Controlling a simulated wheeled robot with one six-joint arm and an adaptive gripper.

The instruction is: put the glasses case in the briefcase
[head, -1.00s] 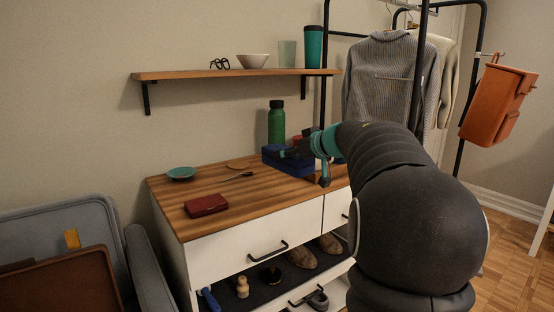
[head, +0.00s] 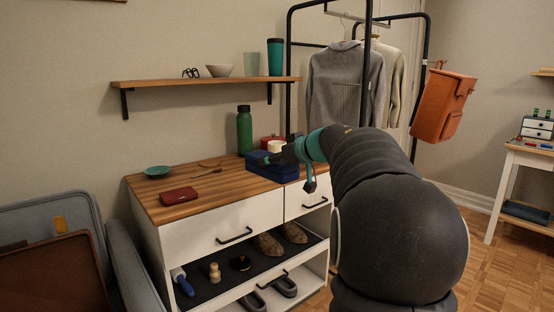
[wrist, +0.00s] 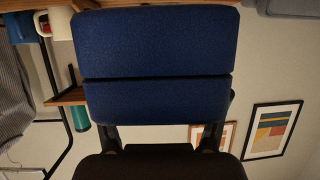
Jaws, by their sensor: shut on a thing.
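A dark blue case with a lid seam, which I take for the glasses case (head: 276,173), shows at the back right of the dresser top in the head view. It fills the upper middle of the wrist view (wrist: 158,55). My gripper (head: 268,159) is shut on it, its fingers largely hidden behind the case in the wrist view. I cannot tell whether the case touches the wood.
The dresser top (head: 215,180) also holds a dark red case-like item (head: 179,195), a teal dish (head: 158,171), a green bottle (head: 244,130) and a white mug (head: 276,146). An orange bag (head: 443,105) hangs from the clothes rack. A side table (head: 530,155) stands far right.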

